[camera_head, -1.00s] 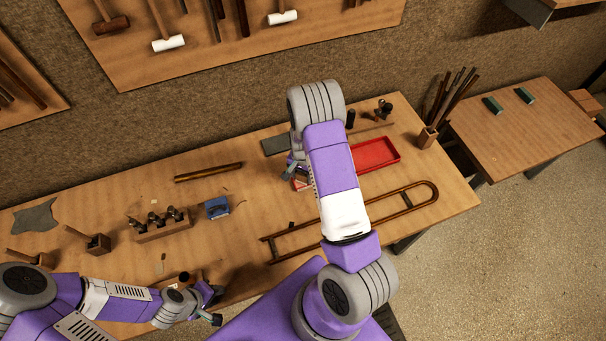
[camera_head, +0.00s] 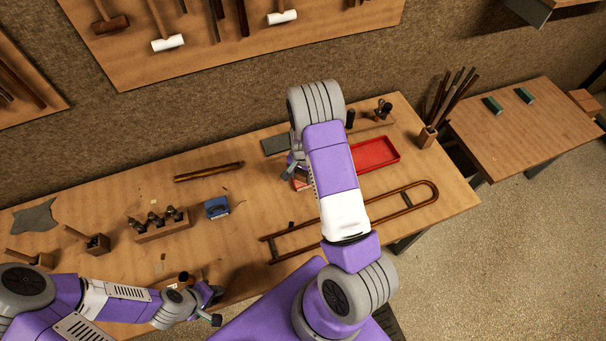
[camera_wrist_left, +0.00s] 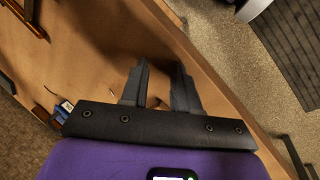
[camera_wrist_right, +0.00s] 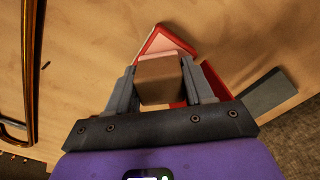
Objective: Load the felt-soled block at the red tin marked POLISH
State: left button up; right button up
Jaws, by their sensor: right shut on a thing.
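My right gripper (camera_wrist_right: 158,82) is shut on a brown block, the felt-soled block (camera_wrist_right: 160,82). The block is at the red tin (camera_wrist_right: 192,46), whose pale pink inside shows beyond it in the right wrist view. Whether the block's underside touches the pink surface is hidden. In the head view the red tin (camera_head: 301,181) is partly covered by my right arm, and no lettering can be read. My left gripper (camera_wrist_left: 160,82) is open and empty above the bench's front edge; it also shows in the head view (camera_head: 213,299).
A red tray (camera_head: 377,153) lies right of my right arm. A long brass slide (camera_head: 408,207) lies in front. A dark slab (camera_head: 276,145) lies behind the tin. A blue box (camera_head: 217,208) and a wooden rack (camera_head: 162,230) stand left. Bench between box and tin is clear.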

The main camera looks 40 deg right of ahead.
pick_arm(q)
jog(key=shift+s+f, duration=0.1)
jog(key=shift+f, duration=0.2)
pick_arm(e)
jog(key=shift+s+f, duration=0.15)
jog(key=shift+f, duration=0.05)
